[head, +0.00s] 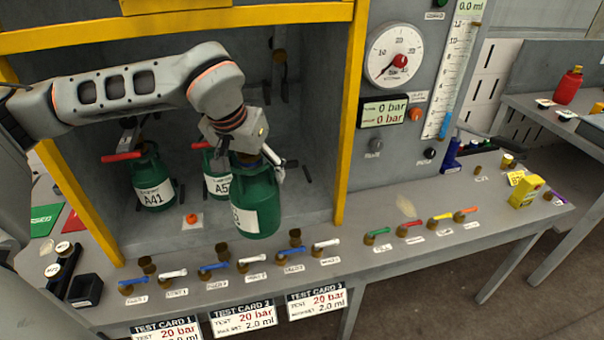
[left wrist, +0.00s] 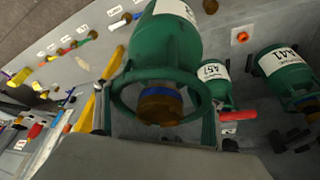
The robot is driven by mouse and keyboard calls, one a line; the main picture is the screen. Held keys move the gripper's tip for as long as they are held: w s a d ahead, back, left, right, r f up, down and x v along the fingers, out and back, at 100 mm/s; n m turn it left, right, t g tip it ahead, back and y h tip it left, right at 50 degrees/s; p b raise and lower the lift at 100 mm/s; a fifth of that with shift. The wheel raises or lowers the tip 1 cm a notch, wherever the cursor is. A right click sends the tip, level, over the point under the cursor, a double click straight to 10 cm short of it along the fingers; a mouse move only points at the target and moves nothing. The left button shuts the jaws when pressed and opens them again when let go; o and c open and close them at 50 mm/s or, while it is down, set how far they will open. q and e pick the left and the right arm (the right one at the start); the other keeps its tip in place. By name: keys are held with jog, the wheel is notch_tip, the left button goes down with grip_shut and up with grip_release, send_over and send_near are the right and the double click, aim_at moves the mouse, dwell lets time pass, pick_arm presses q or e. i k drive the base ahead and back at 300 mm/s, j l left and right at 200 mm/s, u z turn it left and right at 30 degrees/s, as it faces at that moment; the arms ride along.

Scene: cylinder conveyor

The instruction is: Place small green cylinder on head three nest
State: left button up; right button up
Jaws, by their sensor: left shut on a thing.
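My left gripper (head: 263,158) is shut on the top of a green cylinder (head: 258,215) with a white label, which is only partly readable. The cylinder hangs nearly upright at the front of the yellow-framed bay. In the left wrist view the held cylinder (left wrist: 167,45) shows its collar ring and brass valve. Two other green cylinders are farther back in the bay: A41 (head: 152,180) at the left, and one with a label starting A5 (head: 217,182), partly behind the held one. I cannot tell which nest is head three. My right gripper is not in view.
The yellow frame post (head: 350,110) stands right of the held cylinder. A row of small lever valves (head: 245,265) runs along the front bench edge. An orange button (head: 191,218) sits on the bay floor. A gauge (head: 397,55) and a pressure display (head: 384,111) are at the right.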

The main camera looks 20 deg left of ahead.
aim_at(289, 180)
jog(key=i+j+z, duration=0.2)
jog(key=j, duration=0.2)
jog(key=i+j+z, duration=0.2)
jog(key=j, duration=0.2)
jog(key=i+j, duration=0.2)
jog(key=i, duration=0.1)
